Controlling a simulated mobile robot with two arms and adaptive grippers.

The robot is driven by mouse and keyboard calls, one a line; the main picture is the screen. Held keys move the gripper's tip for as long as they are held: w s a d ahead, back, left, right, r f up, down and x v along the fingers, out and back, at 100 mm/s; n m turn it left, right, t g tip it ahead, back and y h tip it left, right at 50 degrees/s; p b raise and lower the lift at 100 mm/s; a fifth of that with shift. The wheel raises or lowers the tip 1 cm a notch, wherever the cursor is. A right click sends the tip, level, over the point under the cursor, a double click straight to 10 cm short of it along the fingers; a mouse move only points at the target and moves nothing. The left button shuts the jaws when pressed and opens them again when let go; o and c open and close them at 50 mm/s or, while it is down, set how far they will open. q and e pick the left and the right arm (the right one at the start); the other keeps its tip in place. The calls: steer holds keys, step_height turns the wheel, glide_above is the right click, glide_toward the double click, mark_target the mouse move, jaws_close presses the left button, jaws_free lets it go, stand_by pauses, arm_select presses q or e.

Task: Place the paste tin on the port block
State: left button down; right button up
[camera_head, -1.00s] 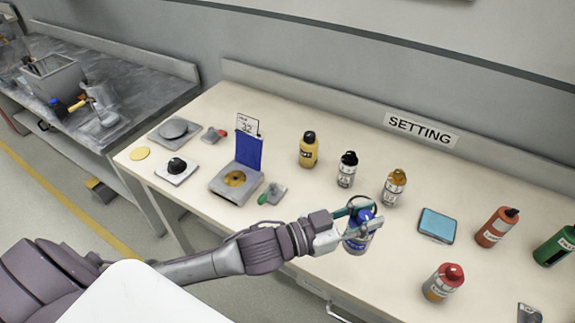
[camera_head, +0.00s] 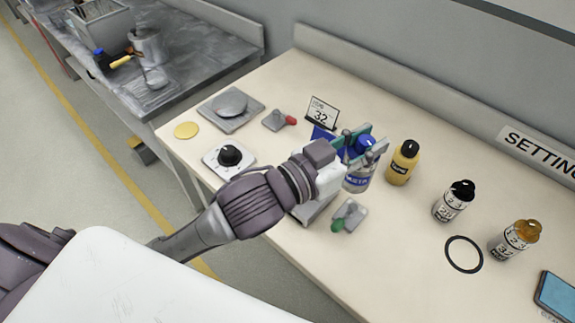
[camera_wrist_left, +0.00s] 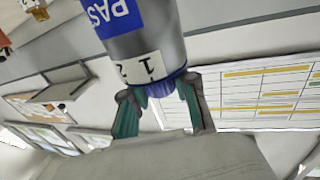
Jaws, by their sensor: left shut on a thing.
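The paste tin (camera_head: 359,180) is a grey can with a blue cap and a blue label. My left gripper (camera_head: 361,150) is shut on its cap. In the left wrist view the tin (camera_wrist_left: 145,42) reaches up out of frame, with its cap between the teal fingers (camera_wrist_left: 160,97). In the head view the tin looks upright, close to the port block (camera_head: 318,210). The block is grey, with a blue back panel (camera_head: 322,133); my gripper and arm hide most of it, including its port. I cannot tell whether tin and block touch. My right gripper is not in view.
A yellow bottle (camera_head: 403,163) stands just right of the tin. A small green-handled fixture (camera_head: 348,216) is in front. A black-knobbed dial (camera_head: 229,157) sits left of my gripper. An empty black ring (camera_head: 463,254) lies at the right, near the black-capped (camera_head: 454,201) and amber (camera_head: 513,241) bottles.

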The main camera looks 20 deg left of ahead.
arm_select(q)
steer(key=w+a+f+b, duration=0.1)
steer(key=a+f, duration=0.9)
steer(key=shift+w+a+f, duration=0.15)
steer(key=shift+w+a, duration=0.05)
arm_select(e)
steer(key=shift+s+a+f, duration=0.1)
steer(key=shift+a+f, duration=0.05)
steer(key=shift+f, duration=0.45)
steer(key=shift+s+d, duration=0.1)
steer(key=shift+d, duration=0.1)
arm_select(q)
steer(key=shift+f, duration=0.2)
steer(key=c, duration=0.9)
jaws_free()
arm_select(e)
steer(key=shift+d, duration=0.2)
